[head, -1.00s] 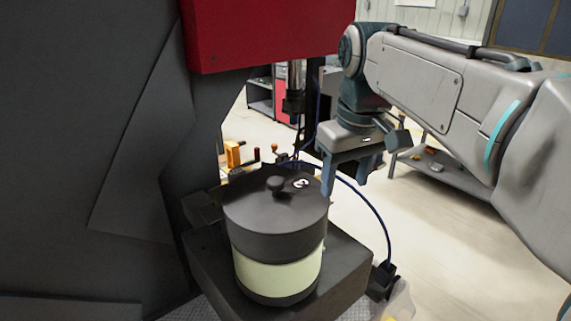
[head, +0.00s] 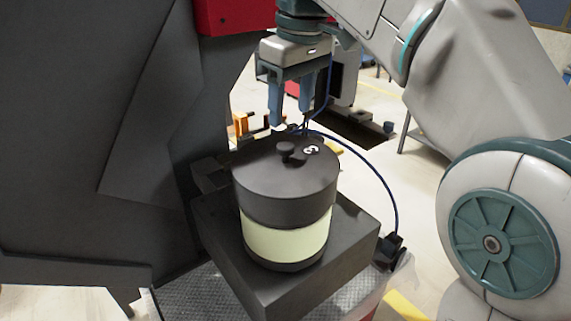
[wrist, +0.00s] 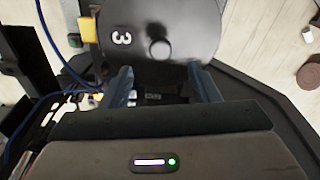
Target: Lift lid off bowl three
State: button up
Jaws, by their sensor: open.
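Bowl three (head: 284,240) is a pale, cream-sided round bowl standing upright on a dark block. Its dark grey lid (head: 285,192) sits on top, with a round knob (head: 285,150) and a white "3" mark. In the wrist view the lid (wrist: 190,30) is at the top, with the knob (wrist: 159,48) just beyond and between the finger lines. My gripper (head: 291,120) points down with its two blue fingers apart and empty, above and slightly behind the knob in the head view. It also shows in the wrist view (wrist: 160,75).
A dark block (head: 300,285) carries the bowl. A large dark machine panel (head: 90,130) fills the left, with a red box (head: 235,15) above. A blue cable (head: 385,185) curves right of the bowl to a small connector. Orange parts (head: 241,124) lie behind.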

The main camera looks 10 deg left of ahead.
aim_at(286, 145)
jog(key=shift+w+a+f+p, duration=0.1)
jog(key=shift+a+f+p, duration=0.1)
jog(key=shift+f, duration=1.25)
jog(key=shift+w+a+f+p, duration=0.1)
jog(key=shift+a+f+p, duration=0.05)
jog(key=shift+f, duration=1.35)
jog(key=shift+w+a+f+p, duration=0.1)
jog(key=shift+a+f+p, duration=0.1)
jog(key=shift+f, duration=1.25)
grip_shut()
